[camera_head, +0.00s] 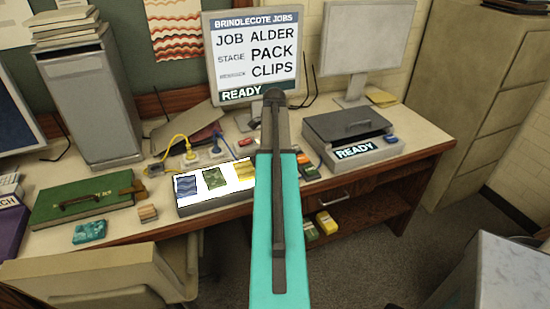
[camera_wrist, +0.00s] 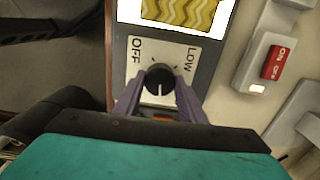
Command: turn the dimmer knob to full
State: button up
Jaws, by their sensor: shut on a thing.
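The dimmer knob (camera_wrist: 159,78) is round and black, on a pale plate (camera_wrist: 143,60) marked OFF on its left and LOW on its right in the wrist view. Any lower marks are hidden by my gripper, and I cannot tell the knob's exact setting. My gripper (camera_wrist: 158,88) has its two grey-purple fingers shut on the knob, one on each side. In the head view my teal arm hides the knob and the gripper. The lit panel (camera_head: 184,211) beside it bears patterned sheets.
A white switch box with a red ON/OFF rocker (camera_wrist: 278,62) stands right of the knob in the wrist view. A green case (camera_head: 75,204) and yellow plug (camera_head: 189,157) lie to the left. A grey box marked READY (camera_head: 350,125) stands to the right.

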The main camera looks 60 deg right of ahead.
jog(key=m, duration=0.4)
jog(key=shift+s, duration=0.2)
jog(key=shift+m, duration=1.8)
jog(key=o, duration=1)
jog(key=shift+o, duration=0.2)
jog(key=shift+w, duration=0.1)
